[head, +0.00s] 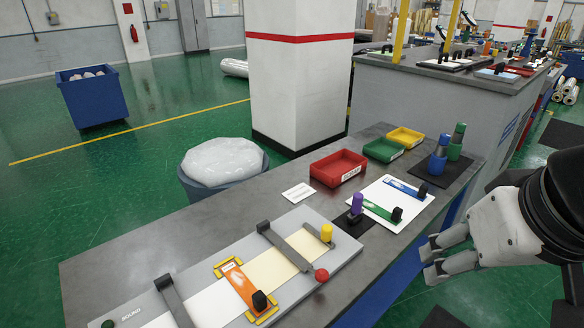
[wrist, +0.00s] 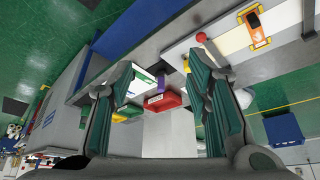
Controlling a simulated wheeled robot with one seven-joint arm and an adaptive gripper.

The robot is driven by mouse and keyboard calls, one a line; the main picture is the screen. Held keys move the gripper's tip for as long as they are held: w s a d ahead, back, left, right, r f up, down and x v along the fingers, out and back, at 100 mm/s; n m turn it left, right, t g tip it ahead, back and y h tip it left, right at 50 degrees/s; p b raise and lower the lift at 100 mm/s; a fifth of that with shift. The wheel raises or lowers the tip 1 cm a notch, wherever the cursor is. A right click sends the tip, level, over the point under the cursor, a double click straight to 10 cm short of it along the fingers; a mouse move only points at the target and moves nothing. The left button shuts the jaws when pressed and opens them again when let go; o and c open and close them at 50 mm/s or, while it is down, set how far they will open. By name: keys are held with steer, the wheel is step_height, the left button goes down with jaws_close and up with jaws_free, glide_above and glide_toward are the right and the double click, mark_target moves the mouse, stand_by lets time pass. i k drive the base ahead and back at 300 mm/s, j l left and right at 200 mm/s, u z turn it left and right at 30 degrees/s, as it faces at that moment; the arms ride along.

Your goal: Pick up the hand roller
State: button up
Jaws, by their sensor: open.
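I cannot tell for certain which item is the hand roller. A purple-handled tool (head: 357,202) stands upright on a small black pad on the workbench and may be it; its purple part also shows in the wrist view (wrist: 186,66). A blue cylinder (head: 439,158) and a green cylinder (head: 457,141) stand on a dark mat farther right. My gripper (head: 433,256) is open and empty, to the right of the bench and apart from all these items. In the wrist view my two fingers (wrist: 165,95) are spread wide with nothing held.
A red bin (head: 338,168), green bin (head: 384,150) and yellow bin (head: 406,137) line the bench's far edge. A white sheet (head: 393,215) bears blue and green strips with black knobs. A grey board (head: 340,252) holds an orange tool (head: 240,287) and red ball (head: 322,275).

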mark_target(354, 218)
steer(key=l+u, duration=0.15)
steer(key=u, duration=0.2)
steer(key=l+u, duration=0.15)
steer(key=u, duration=0.2)
steer(key=l+u, duration=0.15)
steer(key=l, duration=0.25)
steer(key=k+l+u, duration=0.1)
steer(key=l, duration=0.25)
steer(key=k+l+u, duration=0.15)
steer(key=l, duration=0.2)
steer(key=l+u, duration=0.15)
steer(key=l, duration=0.25)
steer(key=k+l+u, duration=0.1)
steer(key=l, duration=0.2)
steer(key=k+l, duration=0.15)
steer(key=l, duration=0.2)
steer(key=k+l, duration=0.15)
steer(key=l, duration=0.2)
steer(key=k+l, duration=0.15)
steer(key=l, duration=0.2)
